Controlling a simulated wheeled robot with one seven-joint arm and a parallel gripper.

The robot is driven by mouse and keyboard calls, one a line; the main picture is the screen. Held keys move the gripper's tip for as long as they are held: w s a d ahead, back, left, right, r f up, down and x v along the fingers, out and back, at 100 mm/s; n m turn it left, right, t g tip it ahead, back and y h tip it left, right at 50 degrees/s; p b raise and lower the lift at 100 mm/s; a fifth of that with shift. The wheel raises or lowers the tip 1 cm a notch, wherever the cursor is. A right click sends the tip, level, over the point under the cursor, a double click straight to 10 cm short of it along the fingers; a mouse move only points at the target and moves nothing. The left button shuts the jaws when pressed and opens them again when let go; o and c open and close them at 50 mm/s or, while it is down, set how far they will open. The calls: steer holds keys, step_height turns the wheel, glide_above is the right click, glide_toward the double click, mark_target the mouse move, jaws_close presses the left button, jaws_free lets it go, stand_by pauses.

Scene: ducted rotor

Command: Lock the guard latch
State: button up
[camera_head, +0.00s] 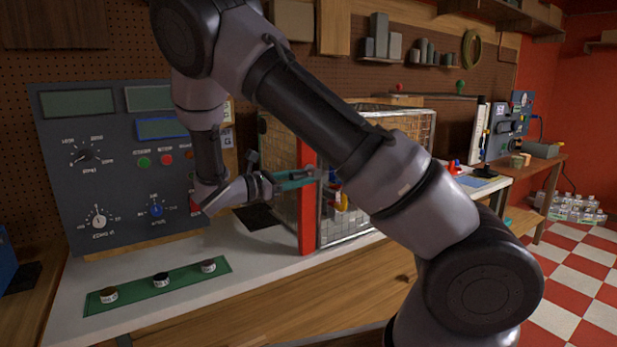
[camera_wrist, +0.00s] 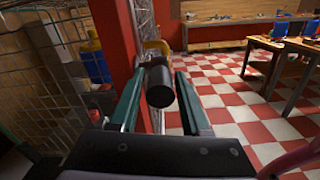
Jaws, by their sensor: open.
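The guard is a wire-mesh cage (camera_head: 345,222) with a red post (camera_head: 307,225) at its front corner. The red post (camera_wrist: 117,45) also shows in the wrist view, left of centre. What looks like the guard latch is a dark cylindrical knob (camera_wrist: 160,88) in the wrist view, with a yellow curved piece (camera_wrist: 157,47) behind it. My gripper (camera_head: 315,175) has teal fingers and is at the red post, at the upper part of the cage. In the wrist view its open fingers stand on either side of the knob, with a gap visible. My arm hides part of the cage in the head view.
A grey control panel (camera_head: 60,140) with dials and buttons stands left of the cage. A green strip (camera_head: 135,292) with three small round knobs lies on the white bench top (camera_head: 250,285). Red and white checkered floor (camera_wrist: 225,97) is open beyond the post.

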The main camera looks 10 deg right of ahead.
steer(key=shift+x, duration=1.25)
jaws_close()
stand_by(0.5)
